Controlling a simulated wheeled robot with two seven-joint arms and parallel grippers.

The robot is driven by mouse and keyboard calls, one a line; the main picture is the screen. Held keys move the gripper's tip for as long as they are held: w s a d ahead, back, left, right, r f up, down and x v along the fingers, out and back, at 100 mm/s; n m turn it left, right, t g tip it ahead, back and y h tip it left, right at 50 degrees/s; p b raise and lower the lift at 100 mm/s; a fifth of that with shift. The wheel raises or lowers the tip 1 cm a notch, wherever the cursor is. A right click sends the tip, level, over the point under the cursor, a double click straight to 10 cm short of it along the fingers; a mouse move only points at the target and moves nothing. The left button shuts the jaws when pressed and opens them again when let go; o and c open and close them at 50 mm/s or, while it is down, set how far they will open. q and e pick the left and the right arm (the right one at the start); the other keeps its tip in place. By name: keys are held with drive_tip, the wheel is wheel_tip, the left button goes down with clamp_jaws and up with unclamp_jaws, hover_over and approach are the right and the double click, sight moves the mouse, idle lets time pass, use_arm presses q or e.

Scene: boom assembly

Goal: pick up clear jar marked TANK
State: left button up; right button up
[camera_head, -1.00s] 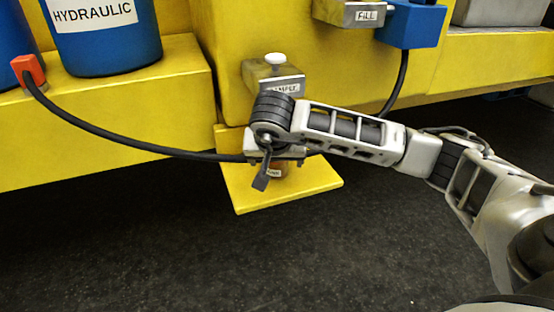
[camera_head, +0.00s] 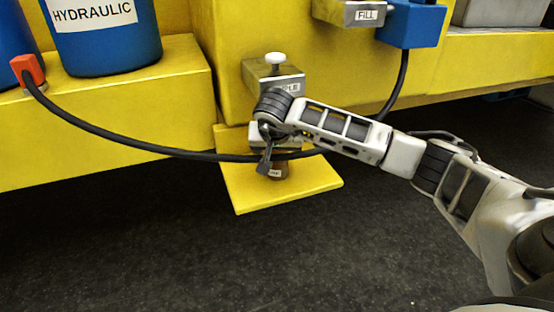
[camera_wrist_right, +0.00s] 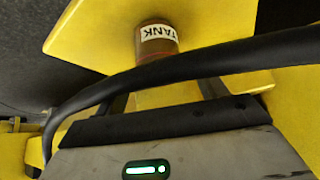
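The jar (camera_head: 277,172) stands on a yellow shelf plate (camera_head: 315,185) under the sample block, partly hidden by my right wrist in the head view. In the right wrist view the jar (camera_wrist_right: 157,42) shows reddish-brown contents and a white TANK label. My right gripper (camera_wrist_right: 165,95) has its dark fingers apart with yellow surface visible between them, and the jar lies ahead of them. A black hose crosses in front of the fingers and hides their ends. In the head view my right gripper (camera_head: 265,155) is close beside the jar. My left gripper is out of view.
The black hose (camera_head: 130,142) runs from a red fitting (camera_head: 28,69) across to the gripper area. A grey sample block (camera_head: 275,78) with a white knob sits above the jar. A blue HYDRAULIC container (camera_head: 105,45) stands at left. The dark floor in front is clear.

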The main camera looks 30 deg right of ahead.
drive_tip(key=c, duration=0.8)
drive_tip(key=shift+c, duration=0.4)
drive_tip(key=shift+r, duration=0.15)
